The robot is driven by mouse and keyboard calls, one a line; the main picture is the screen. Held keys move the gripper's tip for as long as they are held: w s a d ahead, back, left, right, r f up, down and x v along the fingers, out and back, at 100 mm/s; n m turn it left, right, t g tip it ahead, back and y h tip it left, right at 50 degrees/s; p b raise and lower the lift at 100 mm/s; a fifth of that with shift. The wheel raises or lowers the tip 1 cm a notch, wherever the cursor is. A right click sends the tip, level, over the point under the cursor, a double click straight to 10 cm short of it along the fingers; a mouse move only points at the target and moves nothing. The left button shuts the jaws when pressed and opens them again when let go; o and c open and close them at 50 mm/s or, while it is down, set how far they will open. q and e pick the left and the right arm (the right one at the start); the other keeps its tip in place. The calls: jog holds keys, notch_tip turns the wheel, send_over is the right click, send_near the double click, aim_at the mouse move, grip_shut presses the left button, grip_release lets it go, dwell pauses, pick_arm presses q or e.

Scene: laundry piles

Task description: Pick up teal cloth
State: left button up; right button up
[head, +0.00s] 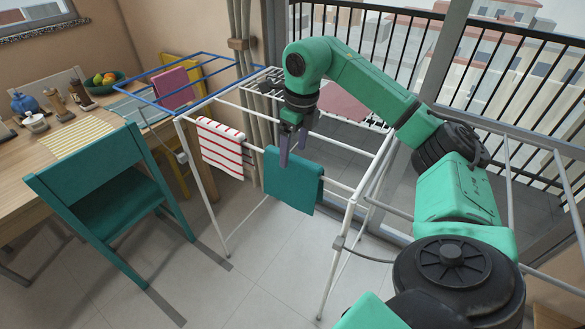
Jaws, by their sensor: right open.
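The teal cloth (293,182) hangs folded over a front bar of the white drying rack (340,188), near its middle. My right gripper (291,150) points down at the cloth's top edge, with its two dark fingers apart. One finger overlaps the cloth in the picture. I cannot tell whether it touches the cloth. My left gripper is not in the head view.
A blue rack section holds a pink cloth (174,88). A teal chair (100,180) and wooden table (80,148) stand left. Front floor is clear.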

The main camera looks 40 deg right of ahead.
jog(key=f, duration=0.2)
jog(key=f+p, duration=0.1)
jog(key=f, duration=0.2)
jog(key=shift+w+a+f, duration=0.1)
jog(key=shift+a+f, duration=0.05)
jog(key=shift+a, duration=0.05)
jog(key=shift+w+f, duration=0.15)
jog(key=shift+f, duration=0.3)
grip_shut()
jog(key=shift+r, duration=0.1)
notch_tip(320, 180, up, 11)
jog(key=shift+f, duration=0.2)
notch_tip(320, 180, up, 10)
jog(key=p, duration=0.5)
send_over(292, 167)
jog(key=w+d, duration=0.1)
jog(key=shift+w+f, duration=0.2)
jog(key=shift+f, duration=0.1)
jog(key=shift+f, duration=0.1)
